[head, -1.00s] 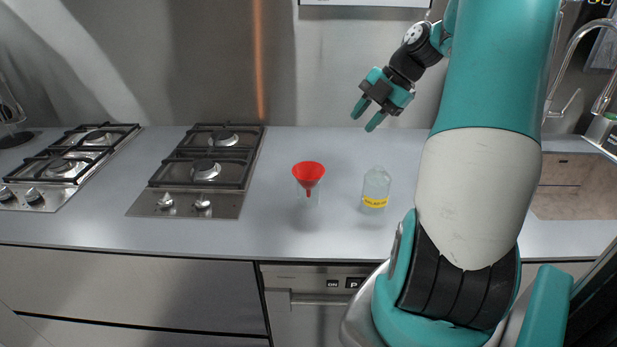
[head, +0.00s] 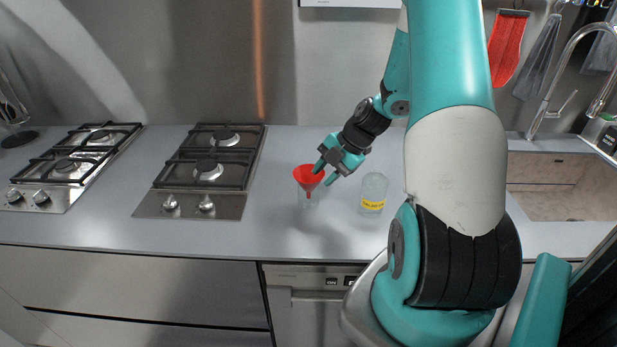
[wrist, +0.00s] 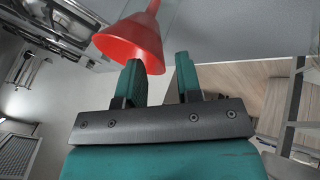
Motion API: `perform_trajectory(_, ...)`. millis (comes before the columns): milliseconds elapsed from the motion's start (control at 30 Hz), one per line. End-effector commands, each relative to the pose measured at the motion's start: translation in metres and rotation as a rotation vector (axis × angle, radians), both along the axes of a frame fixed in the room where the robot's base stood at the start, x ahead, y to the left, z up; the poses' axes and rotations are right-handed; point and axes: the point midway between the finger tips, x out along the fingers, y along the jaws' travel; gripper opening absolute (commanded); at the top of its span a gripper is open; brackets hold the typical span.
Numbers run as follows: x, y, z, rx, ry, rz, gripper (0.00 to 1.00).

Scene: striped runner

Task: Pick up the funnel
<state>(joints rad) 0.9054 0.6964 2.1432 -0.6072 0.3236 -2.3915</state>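The red funnel (head: 308,178) stands spout down in a clear glass vessel (head: 308,198) on the grey counter. In the wrist view the funnel (wrist: 130,42) lies just beyond the fingertips, mostly to the left. My gripper (head: 322,178) is at the funnel's right side, close to its rim; the head view does not show clearly whether they touch. In the wrist view my gripper (wrist: 158,62) has its two teal fingers apart, with part of the funnel's rim showing at and behind the left finger. Nothing is seen clamped between them.
A clear bottle with a yellow label (head: 373,194) stands on the counter (head: 270,235) just right of the funnel. A gas hob (head: 205,170) lies to the left, and a sink (head: 550,185) to the right. The counter in front of the funnel is clear.

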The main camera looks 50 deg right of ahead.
Motion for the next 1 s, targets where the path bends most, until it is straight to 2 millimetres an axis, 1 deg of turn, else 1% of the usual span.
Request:
perform_trajectory(33, 0.003, 0.004, -0.004, 0.002, 0.001, 0.002, 0.33)
perform_trajectory(167, 0.006, 0.006, -0.013, 0.000, 0.000, 0.001, 0.33)
perform_trajectory(367, 0.007, 0.006, -0.015, -0.001, -0.001, 0.000, 0.33)
perform_trajectory(400, 0.007, 0.006, -0.015, -0.001, -0.001, 0.000, 0.28)
perform_trajectory(467, 0.007, 0.006, -0.014, -0.001, -0.001, 0.000, 0.14)
perform_trajectory(500, 0.007, 0.006, -0.014, -0.001, -0.001, 0.000, 0.05)
perform_trajectory(533, 0.007, 0.006, -0.014, -0.001, -0.001, -0.001, 0.00)
perform_trajectory(867, 0.007, 0.006, -0.014, -0.001, -0.001, -0.001, 0.00)
perform_trajectory(1000, 0.007, 0.006, -0.010, -0.003, -0.002, -0.001, 0.00)
